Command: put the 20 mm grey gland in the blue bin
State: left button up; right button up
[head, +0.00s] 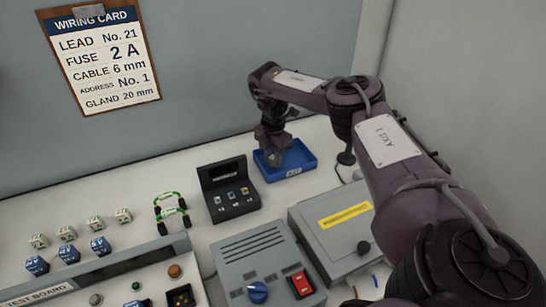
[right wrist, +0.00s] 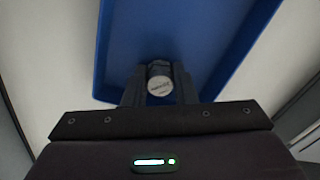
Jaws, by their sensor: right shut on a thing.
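The blue bin (head: 308,158) stands at the back of the table, and its blue floor and walls fill much of the right wrist view (right wrist: 215,40). My right gripper (head: 272,155) points down over the bin's left part. In the right wrist view its two fingers (right wrist: 158,88) are shut on a small grey round gland (right wrist: 159,85), with the bin behind it. The marking on the gland's face is too small to read. My left gripper is not in view.
A black case with small coloured parts (head: 232,200) stands left of the bin. A grey box with a yellow label (head: 335,238) and a switch box (head: 262,268) stand in front. The wiring card (head: 105,60) reads gland 20 mm.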

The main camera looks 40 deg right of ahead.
aim_at(273, 157)
jog(key=o, duration=0.9)
jog(key=shift+f, duration=0.1)
jog(key=shift+o, duration=0.2)
notch_tip(273, 157, up, 5)
jog(key=shift+w+r+b, duration=0.1)
jog(key=shift+b, duration=0.3)
notch_tip(273, 157, up, 7)
jog(key=p, duration=0.3)
